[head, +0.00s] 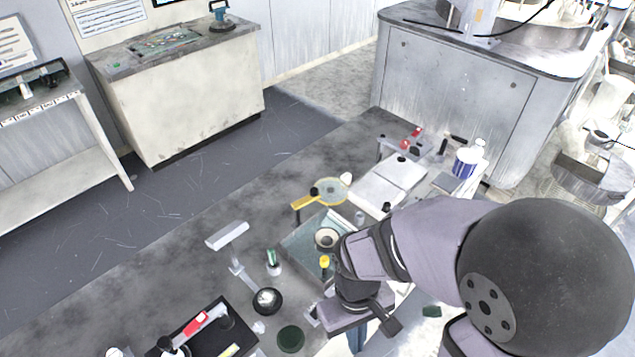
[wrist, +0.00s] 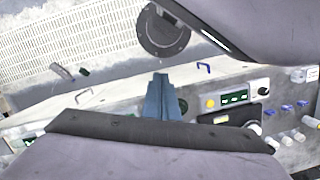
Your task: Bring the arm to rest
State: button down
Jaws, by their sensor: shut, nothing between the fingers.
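My arm reaches in from the lower right in the head view, bent over the workbench (head: 130,285). My gripper (head: 357,340) hangs at the end of it, near the front of the bench, and is partly cut off by the picture's lower edge. In the wrist view my gripper (wrist: 160,80) shows as two blue-grey fingers pressed together with nothing between them. I see no object touching the fingertips. Part of the bench behind my arm is hidden.
A clear tray (head: 297,243) with a round piece stands left of my wrist. A white-and-blue bottle (head: 466,163) stands behind the arm. The wrist view shows a panel with a green display (wrist: 234,97).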

jog(key=w+d+r+m+t, duration=0.1)
jog(key=w+d+r+m, duration=0.2)
jog(key=d, duration=0.4)
jog(key=shift+w+d+r+m+t+y, duration=0.25)
jog(key=shift+w+r+m+t+y, duration=0.15)
jog(key=shift+w+m, duration=0.4)
